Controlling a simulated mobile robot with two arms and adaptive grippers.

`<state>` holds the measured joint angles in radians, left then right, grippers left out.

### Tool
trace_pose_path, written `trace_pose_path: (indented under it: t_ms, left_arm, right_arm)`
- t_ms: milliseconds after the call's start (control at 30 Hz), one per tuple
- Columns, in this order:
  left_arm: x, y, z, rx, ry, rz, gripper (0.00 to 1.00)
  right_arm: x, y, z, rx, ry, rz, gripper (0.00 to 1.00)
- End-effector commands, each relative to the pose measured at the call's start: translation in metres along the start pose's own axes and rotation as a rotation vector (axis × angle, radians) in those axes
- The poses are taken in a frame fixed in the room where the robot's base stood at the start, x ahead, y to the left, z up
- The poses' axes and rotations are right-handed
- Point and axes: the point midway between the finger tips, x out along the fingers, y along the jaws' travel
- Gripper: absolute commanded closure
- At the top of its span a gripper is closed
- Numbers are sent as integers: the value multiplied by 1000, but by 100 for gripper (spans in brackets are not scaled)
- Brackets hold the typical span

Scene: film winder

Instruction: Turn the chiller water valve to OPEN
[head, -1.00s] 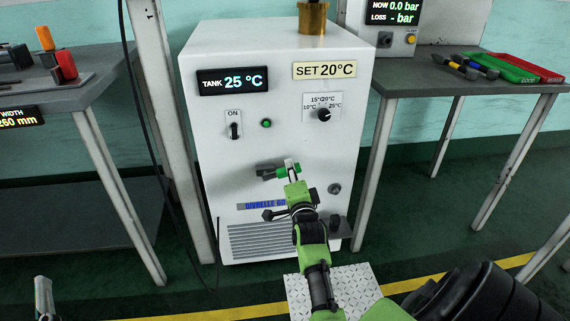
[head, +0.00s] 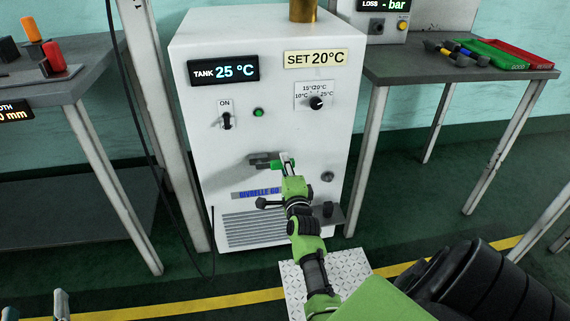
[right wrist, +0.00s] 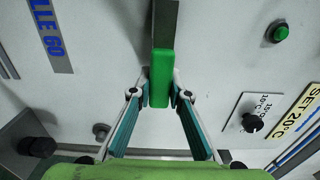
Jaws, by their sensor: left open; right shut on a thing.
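The chiller (head: 265,60) is a white cabinet in the middle of the head view. Its water valve has a lever with a green grip (head: 275,166) low on the front panel, lying about level. In the right wrist view the green grip (right wrist: 160,78) sits between my fingertips, on a grey metal lever (right wrist: 165,22). My right gripper (head: 287,160) is shut on this grip; its fingers partly cover the valve in the head view. I cannot read any valve marking. My left gripper (head: 35,306) is open and empty at the lower left edge, partly out of view.
The panel also bears an ON switch (head: 227,120), a green lamp (head: 258,112) and a temperature dial (head: 316,103). Tables stand left (head: 75,75) and right (head: 420,75) of the chiller. A treadplate (head: 350,266) lies on the floor before it. A dark cable hangs at the left.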

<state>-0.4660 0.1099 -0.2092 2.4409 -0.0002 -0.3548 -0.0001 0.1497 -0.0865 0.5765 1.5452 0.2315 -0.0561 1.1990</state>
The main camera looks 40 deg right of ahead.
Motion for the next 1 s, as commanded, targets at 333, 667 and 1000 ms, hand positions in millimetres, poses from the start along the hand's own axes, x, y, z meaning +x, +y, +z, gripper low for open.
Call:
trace_pose_path:
  t_ms: [333,667,1000]
  left_arm:
    - [0,0,0,0,1,0,56]
    - [0,0,0,0,0,0,56]
    - [0,0,0,0,1,0,56]
  right_arm:
    - [0,1,0,5,-1,3,65]
    - [0,-24,1,6,1,-3,65]
    - [0,-85,1,7,1,-1,65]
